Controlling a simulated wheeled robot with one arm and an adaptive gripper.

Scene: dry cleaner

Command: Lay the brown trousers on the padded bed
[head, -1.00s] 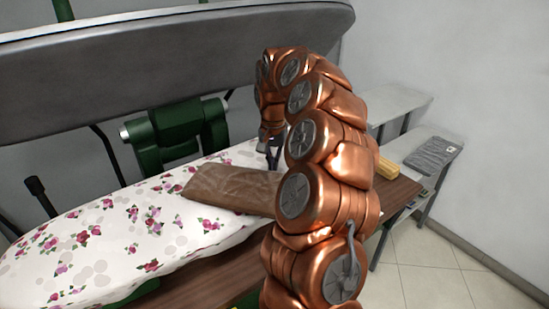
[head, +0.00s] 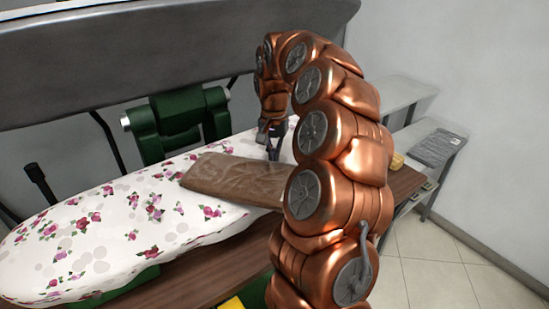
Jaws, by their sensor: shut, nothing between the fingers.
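The brown trousers (head: 232,181) lie folded flat on the right part of the padded bed (head: 95,245), which has a white cover with pink roses. Their right end is hidden behind my arm. My gripper (head: 273,154) points down at the far edge of the trousers, close to them or touching; I cannot tell which. Its fingers are small in the picture and look shut, with no cloth seen between them.
The grey upper press plate (head: 160,62) hangs above the bed, with a green bracket (head: 178,122) behind. A wooden table (head: 405,185) holds a yellow object (head: 398,160). A grey folded cloth (head: 436,147) lies on a shelf at right. The tiled floor there is clear.

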